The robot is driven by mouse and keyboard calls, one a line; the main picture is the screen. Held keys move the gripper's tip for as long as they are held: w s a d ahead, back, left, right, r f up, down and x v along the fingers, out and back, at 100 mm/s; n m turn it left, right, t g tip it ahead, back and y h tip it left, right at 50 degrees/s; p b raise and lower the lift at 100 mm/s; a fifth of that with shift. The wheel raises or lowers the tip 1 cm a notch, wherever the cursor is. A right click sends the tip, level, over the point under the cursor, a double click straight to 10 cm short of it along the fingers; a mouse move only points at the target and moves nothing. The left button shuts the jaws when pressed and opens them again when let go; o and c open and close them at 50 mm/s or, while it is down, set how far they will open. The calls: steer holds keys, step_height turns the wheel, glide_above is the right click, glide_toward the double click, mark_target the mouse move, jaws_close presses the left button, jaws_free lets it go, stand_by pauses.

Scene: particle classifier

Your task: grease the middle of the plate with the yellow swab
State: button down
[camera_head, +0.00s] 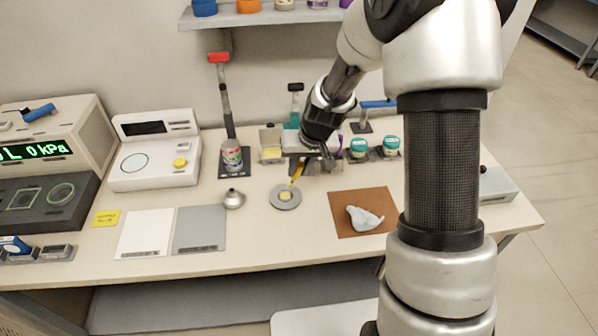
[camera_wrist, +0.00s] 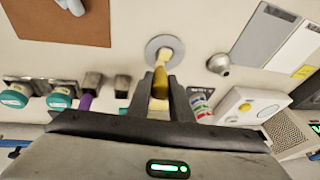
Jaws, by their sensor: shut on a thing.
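My gripper (camera_head: 304,160) is shut on the yellow swab (camera_head: 297,173) and points down over the round grey plate (camera_head: 275,200). The swab leans slightly, its lower end at the middle of the plate. A pale yellow patch (camera_head: 286,195) shows at the plate's middle; I cannot tell whether it is grease or the swab's head. In the wrist view, the swab (camera_wrist: 160,80) stands between my gripper's fingers (camera_wrist: 160,94) and reaches over the plate (camera_wrist: 151,46). Whether its tip touches the plate is unclear.
A small metal funnel-shaped piece (camera_head: 233,199) is left of the plate. A striped can (camera_head: 232,156), teal-lidded jars (camera_head: 359,148) and a white instrument (camera_head: 152,170) stand behind. Flat grey and white pads (camera_head: 199,228) lie left.

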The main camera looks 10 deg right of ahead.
steer(key=shift+r+p, duration=1.3)
steer(key=shift+r, duration=1.05)
